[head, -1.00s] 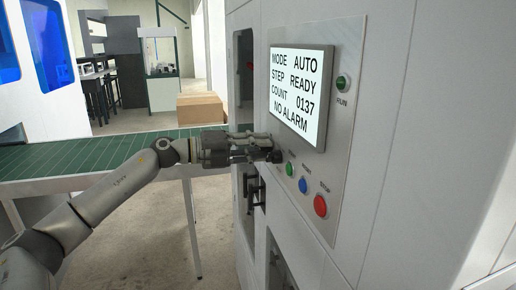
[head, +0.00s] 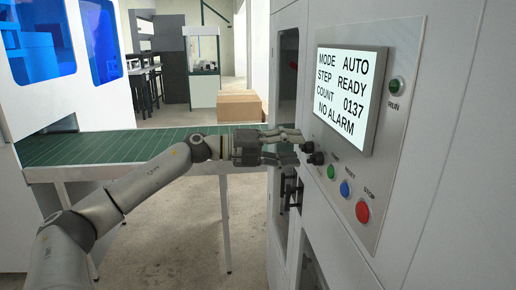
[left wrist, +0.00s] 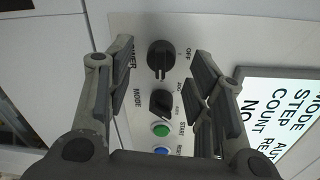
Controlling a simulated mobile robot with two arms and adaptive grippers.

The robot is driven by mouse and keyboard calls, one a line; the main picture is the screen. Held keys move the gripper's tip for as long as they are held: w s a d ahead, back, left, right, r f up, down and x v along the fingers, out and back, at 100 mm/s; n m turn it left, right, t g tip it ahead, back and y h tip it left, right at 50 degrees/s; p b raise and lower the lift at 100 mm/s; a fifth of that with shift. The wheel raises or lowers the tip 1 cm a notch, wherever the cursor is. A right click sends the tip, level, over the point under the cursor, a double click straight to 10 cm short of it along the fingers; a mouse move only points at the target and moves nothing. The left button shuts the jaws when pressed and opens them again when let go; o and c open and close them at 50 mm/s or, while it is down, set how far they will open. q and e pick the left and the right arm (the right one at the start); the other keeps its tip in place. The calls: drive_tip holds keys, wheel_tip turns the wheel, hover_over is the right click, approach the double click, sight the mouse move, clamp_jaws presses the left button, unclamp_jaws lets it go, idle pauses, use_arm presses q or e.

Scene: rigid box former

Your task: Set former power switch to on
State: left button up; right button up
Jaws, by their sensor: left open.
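The power switch (left wrist: 160,56) is a black rotary knob on the former's grey panel, in the left wrist view. "OFF" is printed beside it; the power label is partly hidden by a finger. Its set position is hard to tell. In the head view a dark knob (head: 307,147) shows at my fingertips. My left gripper (left wrist: 163,60) is open, its fingers on either side of the power switch; contact cannot be made out. It also shows in the head view (head: 301,146), pointing at the panel. My right gripper is not in view.
The mode knob (left wrist: 160,103) sits close to the power switch, then the green start (head: 331,171) and blue reset (head: 345,188) buttons. The red stop button (head: 363,211) is lower right. The screen (head: 350,98) reads ready, no alarm. A green conveyor (head: 90,147) lies behind my arm.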

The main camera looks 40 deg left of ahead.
use_arm(q)
drive_tip(key=v, duration=0.9)
drive_tip(key=shift+s+a, duration=0.25)
idle(0.7)
drive_tip(key=shift+r, duration=0.1)
idle(0.3)
